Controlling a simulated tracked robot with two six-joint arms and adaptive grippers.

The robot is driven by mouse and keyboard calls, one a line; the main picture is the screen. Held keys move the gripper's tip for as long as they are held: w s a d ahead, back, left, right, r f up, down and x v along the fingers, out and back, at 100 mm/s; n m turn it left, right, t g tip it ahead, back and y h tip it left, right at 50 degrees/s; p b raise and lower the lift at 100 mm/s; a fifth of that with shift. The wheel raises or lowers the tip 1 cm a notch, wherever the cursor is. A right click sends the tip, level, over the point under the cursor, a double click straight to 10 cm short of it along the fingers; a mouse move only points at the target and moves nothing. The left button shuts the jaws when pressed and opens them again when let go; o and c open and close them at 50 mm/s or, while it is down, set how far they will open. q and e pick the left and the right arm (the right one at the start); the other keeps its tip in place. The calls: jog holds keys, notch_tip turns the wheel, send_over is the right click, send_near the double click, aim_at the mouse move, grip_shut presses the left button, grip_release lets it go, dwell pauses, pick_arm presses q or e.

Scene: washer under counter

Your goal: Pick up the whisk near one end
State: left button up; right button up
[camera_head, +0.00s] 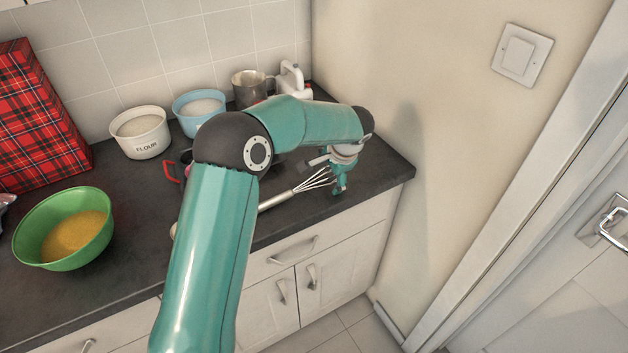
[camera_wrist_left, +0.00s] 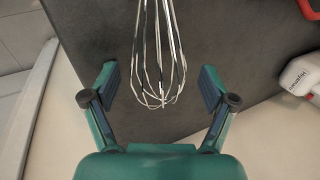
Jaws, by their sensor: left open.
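The whisk (camera_head: 299,187) lies on the dark counter near its front edge in the head view. Its wire end points right, toward my left gripper, and its handle runs left, partly hidden behind my arm. In the left wrist view the wire loops (camera_wrist_left: 158,70) hang down from the top edge, between the two fingers. My left gripper (camera_head: 340,180) is over the counter's right end by the whisk's wire end. In the left wrist view my left gripper (camera_wrist_left: 158,88) is open, with a gap on both sides of the wires. My right gripper is not in view.
A green bowl (camera_head: 40,228), a flour bowl (camera_head: 141,146), a blue bowl (camera_head: 186,124), a metal cup (camera_head: 249,90) and a white mixer (camera_head: 293,77) stand on the counter (camera_head: 130,270). A red-handled item (camera_head: 172,173) is behind my arm. The wall (camera_head: 425,150) is right of the counter.

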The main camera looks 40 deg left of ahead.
pick_arm(q)
jog(key=c, duration=1.2)
jog(key=shift+r, duration=0.15)
